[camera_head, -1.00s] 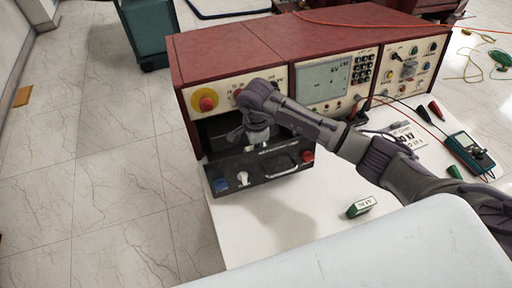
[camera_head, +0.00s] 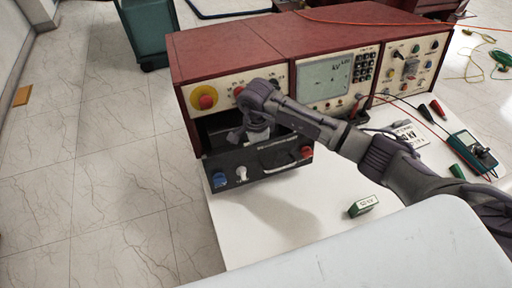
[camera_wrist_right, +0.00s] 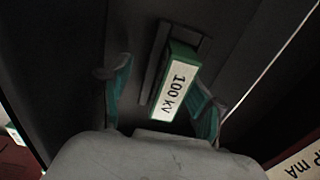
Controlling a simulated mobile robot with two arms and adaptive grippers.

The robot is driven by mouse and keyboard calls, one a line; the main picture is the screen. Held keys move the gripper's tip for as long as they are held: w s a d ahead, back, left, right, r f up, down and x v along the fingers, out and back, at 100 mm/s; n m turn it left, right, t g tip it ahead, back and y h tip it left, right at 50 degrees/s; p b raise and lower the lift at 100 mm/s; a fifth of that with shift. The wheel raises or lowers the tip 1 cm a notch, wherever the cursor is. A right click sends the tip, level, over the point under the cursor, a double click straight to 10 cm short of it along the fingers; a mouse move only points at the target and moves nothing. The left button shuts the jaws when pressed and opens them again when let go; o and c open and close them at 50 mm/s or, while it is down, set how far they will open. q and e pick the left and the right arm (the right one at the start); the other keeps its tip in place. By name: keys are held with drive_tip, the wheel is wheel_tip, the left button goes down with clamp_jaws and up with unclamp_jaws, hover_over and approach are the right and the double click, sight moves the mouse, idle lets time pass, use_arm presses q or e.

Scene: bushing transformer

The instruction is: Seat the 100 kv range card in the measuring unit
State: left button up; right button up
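The 100 kV range card (camera_wrist_right: 175,88), green with a white label, stands with its far end at a dark slot (camera_wrist_right: 153,62) in the right wrist view. How deep it sits is hard to tell. My right gripper (camera_wrist_right: 160,85) has its fingers apart, one on each side of the card; a gap shows on the left, while the right finger is close to the card's edge. In the head view my right gripper (camera_head: 257,134) reaches down behind the black front panel (camera_head: 262,165) of the red measuring unit (camera_head: 240,50), hiding the card. My left gripper is not in view.
Another green and white card (camera_head: 363,206) lies on the white table (camera_head: 300,225). A multimeter (camera_head: 472,150), leads and a label plate (camera_head: 410,135) lie at the right. The table's front middle is clear. A teal cabinet (camera_head: 148,30) stands behind.

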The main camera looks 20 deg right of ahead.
drive_tip(key=shift+s+r+p, duration=0.25)
drive_tip(key=shift+p, duration=0.3)
wheel_tip(320, 180, up, 13)
drive_tip(key=b, duration=0.2)
drive_tip(key=shift+w+f+b, duration=0.2)
drive_tip(key=shift+w+b, duration=0.05)
drive_tip(key=shift+b, duration=0.1)
